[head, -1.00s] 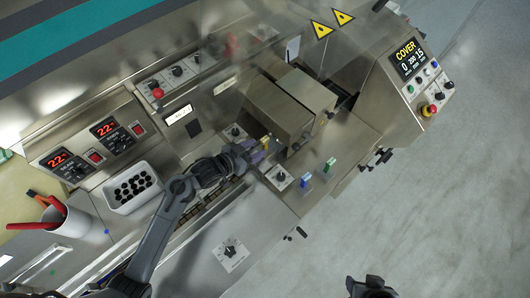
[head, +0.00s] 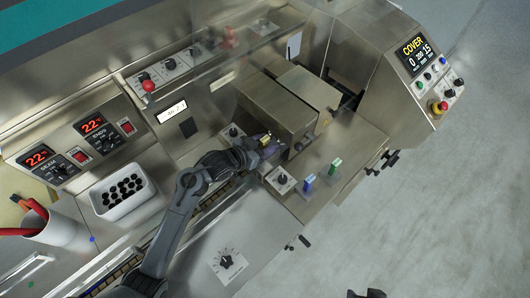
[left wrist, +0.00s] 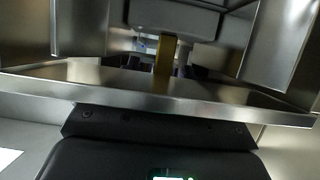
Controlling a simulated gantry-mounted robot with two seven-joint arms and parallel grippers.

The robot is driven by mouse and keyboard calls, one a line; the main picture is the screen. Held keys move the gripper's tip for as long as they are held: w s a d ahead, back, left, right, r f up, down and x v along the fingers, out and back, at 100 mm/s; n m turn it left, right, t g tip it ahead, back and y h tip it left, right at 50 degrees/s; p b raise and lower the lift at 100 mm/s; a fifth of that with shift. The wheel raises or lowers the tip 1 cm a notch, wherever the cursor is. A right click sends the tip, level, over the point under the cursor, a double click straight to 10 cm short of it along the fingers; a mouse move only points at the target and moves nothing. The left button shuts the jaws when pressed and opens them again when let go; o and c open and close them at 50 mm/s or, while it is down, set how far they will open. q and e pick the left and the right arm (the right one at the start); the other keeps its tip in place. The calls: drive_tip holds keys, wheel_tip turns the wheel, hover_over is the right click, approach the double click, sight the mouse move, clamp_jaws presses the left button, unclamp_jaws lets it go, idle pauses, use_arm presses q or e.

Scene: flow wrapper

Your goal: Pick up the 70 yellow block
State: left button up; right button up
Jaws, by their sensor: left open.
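The yellow block (head: 266,141) shows as a small yellow patch at the left end of the steel box housing in the head view. In the left wrist view the yellow block (left wrist: 165,58) stands as a narrow upright strip in the upper middle, behind a steel edge. My left gripper (head: 262,146) is open and close by the block; dark parts lie on either side of it. I cannot tell if the fingers touch the block. Any number on the block is too small to read. A dark piece of my right arm (head: 368,294) shows at the bottom edge; its jaws cannot be made out.
The steel box housing (head: 277,109) stands right beside the left gripper. A knob box (head: 281,180) and blue (head: 308,183) and green (head: 334,167) switches sit in front. A white bin (head: 125,190) of dark round items and a white cup (head: 57,228) are at left.

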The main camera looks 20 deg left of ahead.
use_arm(q)
clamp_jaws()
drive_tip(key=shift+r, duration=0.1)
idle(0.4)
